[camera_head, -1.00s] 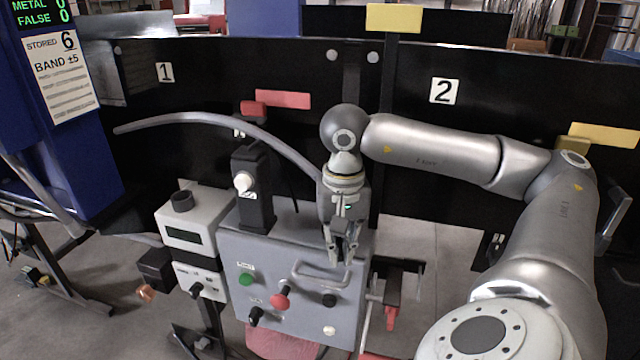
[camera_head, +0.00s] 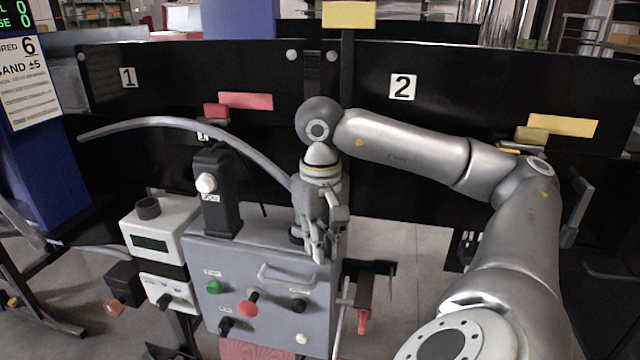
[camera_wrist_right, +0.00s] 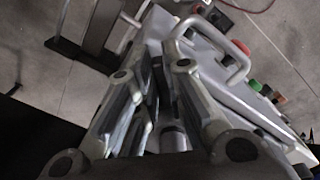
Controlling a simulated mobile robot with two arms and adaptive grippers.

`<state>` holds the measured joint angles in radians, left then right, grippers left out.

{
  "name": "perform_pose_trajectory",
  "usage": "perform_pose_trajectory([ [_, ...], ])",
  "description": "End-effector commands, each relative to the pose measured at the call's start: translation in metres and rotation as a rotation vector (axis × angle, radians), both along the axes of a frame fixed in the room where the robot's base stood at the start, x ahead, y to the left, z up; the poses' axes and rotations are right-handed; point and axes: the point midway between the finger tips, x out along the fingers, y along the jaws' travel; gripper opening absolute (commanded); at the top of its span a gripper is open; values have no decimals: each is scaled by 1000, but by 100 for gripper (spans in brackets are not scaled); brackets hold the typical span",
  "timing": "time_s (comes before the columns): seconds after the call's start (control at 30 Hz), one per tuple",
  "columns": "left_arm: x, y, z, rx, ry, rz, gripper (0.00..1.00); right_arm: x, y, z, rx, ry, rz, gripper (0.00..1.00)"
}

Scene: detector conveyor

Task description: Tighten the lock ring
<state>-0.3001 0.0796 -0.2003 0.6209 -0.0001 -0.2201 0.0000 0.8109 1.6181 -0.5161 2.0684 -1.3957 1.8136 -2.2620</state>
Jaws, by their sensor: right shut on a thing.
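A small black part (camera_head: 296,232) shows just left of the gripper on the box top. My left gripper is not in view.
A bar handle (camera_head: 288,272) and several buttons, including a green one (camera_head: 213,287) and a red one (camera_head: 247,308), are on the box front. A red-handled lever (camera_head: 364,318) hangs at the right.

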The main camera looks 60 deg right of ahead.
Motion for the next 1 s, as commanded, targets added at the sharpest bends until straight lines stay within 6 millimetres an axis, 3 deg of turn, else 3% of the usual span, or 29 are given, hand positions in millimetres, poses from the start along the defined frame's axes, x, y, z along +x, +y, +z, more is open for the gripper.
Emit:
perform_pose_trajectory([
  [0.2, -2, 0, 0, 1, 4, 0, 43, 0, -1, 1, -3, -2, 4, 0],
  [0.23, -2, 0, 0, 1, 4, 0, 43, 0, -1, 1, -3, -2, 4, 12],
  [0.4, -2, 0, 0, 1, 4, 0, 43, 0, -1, 1, -2, -2, 3, 32],
  [1.0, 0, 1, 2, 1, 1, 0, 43, 0, 0, 1, -1, -1, -12, 32],
])
